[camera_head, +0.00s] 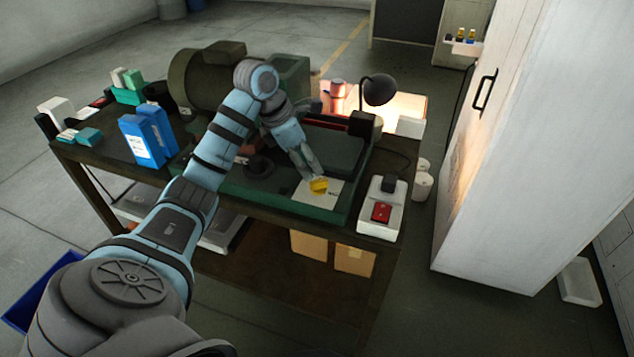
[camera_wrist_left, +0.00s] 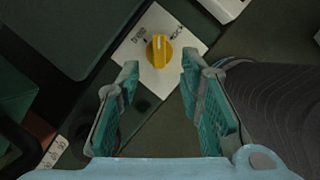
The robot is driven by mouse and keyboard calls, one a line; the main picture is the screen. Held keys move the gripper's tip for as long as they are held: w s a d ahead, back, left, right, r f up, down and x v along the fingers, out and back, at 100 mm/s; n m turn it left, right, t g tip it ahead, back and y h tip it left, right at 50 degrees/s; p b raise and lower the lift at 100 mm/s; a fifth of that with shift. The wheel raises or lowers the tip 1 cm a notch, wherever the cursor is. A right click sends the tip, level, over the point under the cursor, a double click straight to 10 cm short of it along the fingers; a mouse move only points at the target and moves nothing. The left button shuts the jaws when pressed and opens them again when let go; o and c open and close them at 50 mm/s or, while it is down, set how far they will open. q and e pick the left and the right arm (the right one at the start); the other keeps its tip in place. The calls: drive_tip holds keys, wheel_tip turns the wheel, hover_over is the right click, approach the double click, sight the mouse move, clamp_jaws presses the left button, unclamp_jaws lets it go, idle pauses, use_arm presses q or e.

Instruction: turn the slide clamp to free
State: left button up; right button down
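The slide clamp is a yellow knob (camera_head: 319,185) on a white plate (camera_head: 332,194) at the front of the green machine on the bench. My left gripper (camera_head: 311,172) is just above the knob. In the left wrist view its teal-padded fingers (camera_wrist_left: 158,85) are apart with nothing between the pads, and the knob lies beyond the tips. My right gripper is not in view.
A white box with a red switch (camera_head: 381,212) stands right of the plate. A black lamp (camera_head: 379,90) stands behind the machine. Blue cartons (camera_head: 142,141) stand on the bench's left. A tall white cabinet (camera_head: 530,150) is at the right, with open floor before it.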

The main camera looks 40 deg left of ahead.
sight(319, 180)
use_arm(q)
drive_tip(key=x, duration=0.6)
drive_tip(key=shift+w, duration=0.15)
clamp_jaws()
drive_tip(key=shift+n+p, duration=0.3)
drive_tip(key=shift+p, duration=0.05)
drive_tip(key=n+y+p, duration=0.1)
drive_tip(key=n, duration=0.3)
drive_tip(key=shift+d+t+y+p, duration=0.15)
drive_tip(key=shift+t+y+p, duration=0.15)
drive_tip(key=shift+y+p, duration=0.1)
drive_tip(key=n+y, duration=0.1)
drive_tip(key=n, duration=0.1)
drive_tip(key=n+p, duration=0.1)
drive_tip(key=n, duration=0.2)
drive_tip(key=shift+d+y, duration=0.1)
drive_tip(key=shift+y, duration=0.3)
drive_tip(key=shift+n, duration=0.3)
